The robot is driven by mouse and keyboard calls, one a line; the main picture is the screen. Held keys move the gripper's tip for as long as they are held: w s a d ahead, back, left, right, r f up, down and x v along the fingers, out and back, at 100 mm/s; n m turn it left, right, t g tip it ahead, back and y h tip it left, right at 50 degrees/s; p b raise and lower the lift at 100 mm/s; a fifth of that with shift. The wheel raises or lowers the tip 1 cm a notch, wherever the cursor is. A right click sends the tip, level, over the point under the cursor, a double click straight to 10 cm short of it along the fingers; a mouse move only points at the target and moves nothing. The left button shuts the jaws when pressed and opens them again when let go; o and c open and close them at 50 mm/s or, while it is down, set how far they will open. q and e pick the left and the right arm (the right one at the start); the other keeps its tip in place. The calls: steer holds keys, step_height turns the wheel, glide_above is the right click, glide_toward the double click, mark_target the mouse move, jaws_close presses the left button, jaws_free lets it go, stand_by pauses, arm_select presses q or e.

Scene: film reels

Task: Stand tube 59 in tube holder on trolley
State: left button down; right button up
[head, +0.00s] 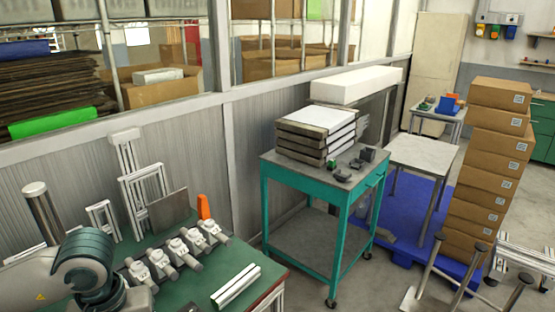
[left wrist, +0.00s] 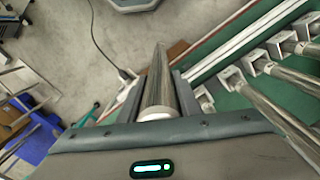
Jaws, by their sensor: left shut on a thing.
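My left gripper (left wrist: 155,76) is shut on a grey metal tube (left wrist: 160,88) in the left wrist view. The tube lies between the two dark fingers, its pale end close to the palm and its length running away from it. No number is readable on it. In the head view my left arm shows at the lower left, but its fingertips are not distinguishable. The teal trolley (head: 310,168) stands at centre; small dark items (head: 343,175) and a dark box-like piece (head: 368,154) sit on its top. I cannot tell which is the tube holder. My right gripper is out of view.
The green table (head: 193,284) carries several tubes with white fittings (head: 160,264), a pale profile (head: 236,285) and an orange item (head: 204,207). Stacked trays (head: 316,138) fill the trolley's back left. Cartons (head: 488,165) and a blue pallet (head: 405,215) are at right.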

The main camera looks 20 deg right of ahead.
arm_select(q)
steer(key=s+a+f+b, duration=0.1)
steer(key=s+a+f, duration=0.1)
steer(key=f, duration=0.6)
steer(key=s+a+f+b, duration=0.1)
steer(key=s+a+f, duration=0.2)
steer(key=f, duration=0.6)
steer(key=shift+s+f+m, duration=0.15)
steer(key=shift+s+m, duration=0.1)
steer(key=shift+m, duration=0.05)
